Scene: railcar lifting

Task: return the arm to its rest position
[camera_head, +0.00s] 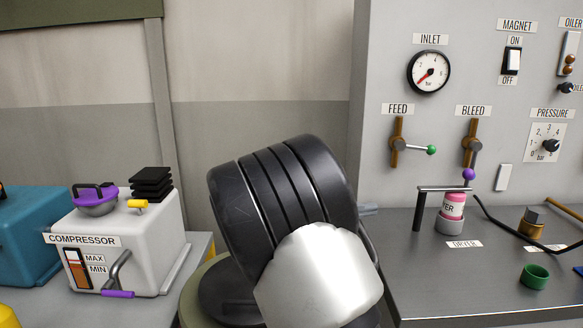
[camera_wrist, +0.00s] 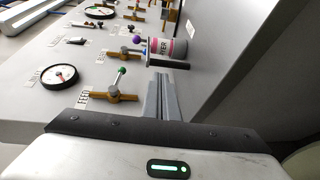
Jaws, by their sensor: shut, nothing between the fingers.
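My gripper (camera_wrist: 161,92) shows in the wrist view with its two grey fingers together and nothing between them. The fingers point toward the grey control panel and the shelf below it. In the head view my black and white arm fills the lower middle and hides most of the gripper. In the wrist view the fingers appear near the pink and white dryer canister (camera_wrist: 165,47) and the feed valve (camera_wrist: 115,95). I cannot tell the exact gap, and no contact is visible.
The control panel (camera_head: 386,60) carries the inlet gauge (camera_head: 428,71), the feed valve with a green knob (camera_head: 431,150) and the bleed valve with a purple knob (camera_head: 468,174). The dryer canister (camera_head: 453,207) and a green cup (camera_head: 534,276) stand on the shelf. A white compressor (camera_head: 140,240) stands left.

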